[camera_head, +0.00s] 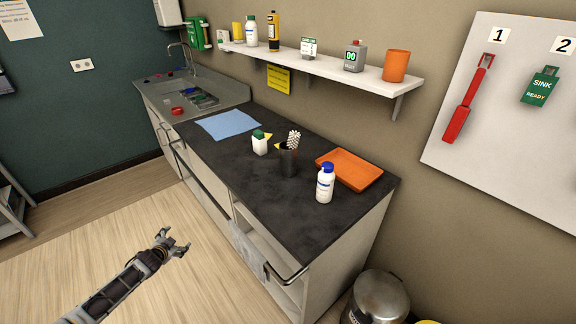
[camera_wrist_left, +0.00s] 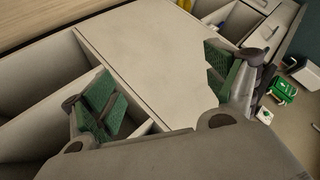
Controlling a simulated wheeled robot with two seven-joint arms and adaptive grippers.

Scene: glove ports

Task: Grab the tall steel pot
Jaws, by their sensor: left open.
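A tall dark grey metallic pot (camera_head: 288,161) stands upright on the dark countertop, with a white-bristled brush sticking up out of it. My left gripper (camera_head: 177,244) is open and empty, in front of the cabinets, well to the lower left of the pot. In the left wrist view my left gripper (camera_wrist_left: 162,82) shows two spread fingers with green pads. A pale cabinet panel lies beyond them, and the pot cannot be made out there. My right gripper is not in view.
Near the pot on the counter (camera_head: 239,181) are a small white bottle with a green cap (camera_head: 259,145), a white bottle with a blue cap (camera_head: 325,184) and an orange tray (camera_head: 349,168). A shelf (camera_head: 330,67) hangs above. A cloth (camera_head: 248,250) hangs on the front rail.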

